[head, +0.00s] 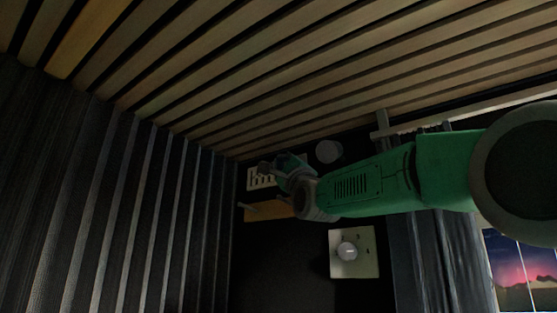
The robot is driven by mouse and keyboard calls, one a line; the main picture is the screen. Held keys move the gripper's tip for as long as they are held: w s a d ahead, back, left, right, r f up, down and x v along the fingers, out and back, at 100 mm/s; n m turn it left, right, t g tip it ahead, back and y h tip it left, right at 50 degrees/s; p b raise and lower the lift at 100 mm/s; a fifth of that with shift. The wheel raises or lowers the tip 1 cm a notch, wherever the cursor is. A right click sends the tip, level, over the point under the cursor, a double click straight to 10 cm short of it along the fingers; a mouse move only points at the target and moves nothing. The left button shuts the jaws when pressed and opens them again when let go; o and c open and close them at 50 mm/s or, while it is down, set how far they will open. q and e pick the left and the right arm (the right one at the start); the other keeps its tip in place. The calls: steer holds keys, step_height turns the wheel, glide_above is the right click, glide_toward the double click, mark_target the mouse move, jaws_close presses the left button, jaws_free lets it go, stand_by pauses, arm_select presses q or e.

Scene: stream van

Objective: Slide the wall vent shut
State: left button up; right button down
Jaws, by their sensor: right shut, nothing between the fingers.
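The wall vent (261,179) looks like a small pale plate with dark slots, on the dark far wall near the middle of the head view. My right gripper (268,167), at the end of my green arm, is shut and empty. It overlaps the upper right part of the vent in the picture and hides some of it. I cannot tell whether it touches the vent. How far the slots are open is too small and dark to tell. My left gripper is not in view.
An orange-brown ledge (262,213) is just below the vent. A pale panel with a round knob (347,251) is on the wall lower right. A grey round fitting (328,151) is above my arm. A window (522,268) is at far right. Slatted surfaces fill the top and left.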

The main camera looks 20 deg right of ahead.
steer(key=shift+w+d+f, duration=0.2)
steer(key=shift+w+f, duration=0.05)
steer(key=shift+w, duration=0.4)
steer(key=c, duration=2.2)
jaws_free()
steer(key=o, duration=0.7)
steer(key=shift+f, duration=0.15)
steer(key=shift+o, duration=0.4)
steer(key=shift+w+d+f+m, duration=0.25)
steer(key=shift+w+d+m, duration=0.05)
steer(key=shift+w+d, duration=0.4)
steer(key=shift+s+a+r, duration=0.2)
steer(key=shift+s+r, duration=0.1)
steer(key=shift+s, duration=0.2)
steer(key=a+v, duration=0.1)
steer(key=v, duration=1.1)
steer(key=shift+d, duration=0.3)
